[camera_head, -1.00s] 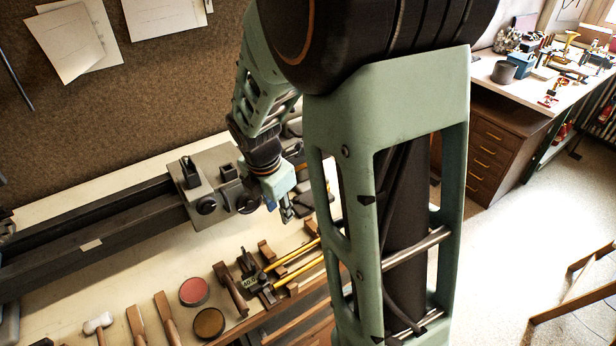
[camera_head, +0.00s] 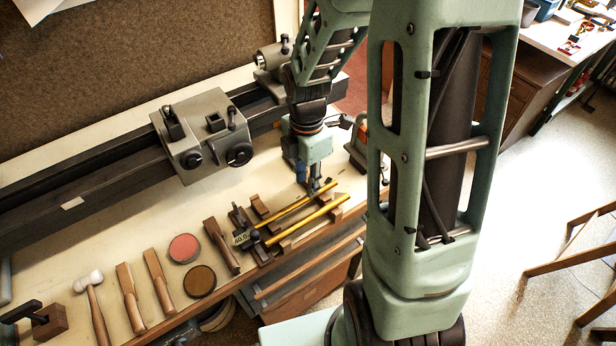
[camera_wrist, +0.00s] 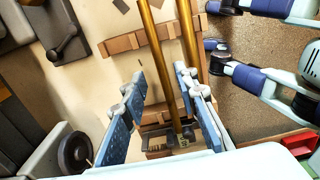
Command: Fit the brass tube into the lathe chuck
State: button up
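Two long brass tubes (camera_head: 298,206) lie side by side on notched wooden supports (camera_head: 259,206) at the bench's front edge. They also run down from the top of the wrist view (camera_wrist: 157,45). My gripper (camera_head: 318,190) is close above their right part, pointing down. In the wrist view my gripper (camera_wrist: 160,82) has its blue fingers wide apart and holds nothing. The left tube passes between the fingers; the right tube runs partly behind the right finger. The grey lathe carriage (camera_head: 205,135) sits on the dark lathe bed (camera_head: 85,185). I cannot make out the chuck; my arm covers part of the lathe.
A digital gauge (camera_head: 241,237) stands at the tubes' left end. Wooden-handled tools (camera_head: 160,282), a mallet (camera_head: 90,285) and two round tins (camera_head: 185,248) lie to the left. A wooden chair (camera_head: 570,255) stands on the floor at right. A red tray (camera_wrist: 300,142) shows in the wrist view.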

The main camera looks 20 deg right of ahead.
aim_at(307, 197)
notch_tip(307, 197, down, 7)
jog(key=b, duration=0.4)
jog(key=shift+b, duration=0.35)
jog(key=shift+r, duration=0.1)
grip_shut()
jog(key=shift+r, duration=0.1)
dwell(0.7)
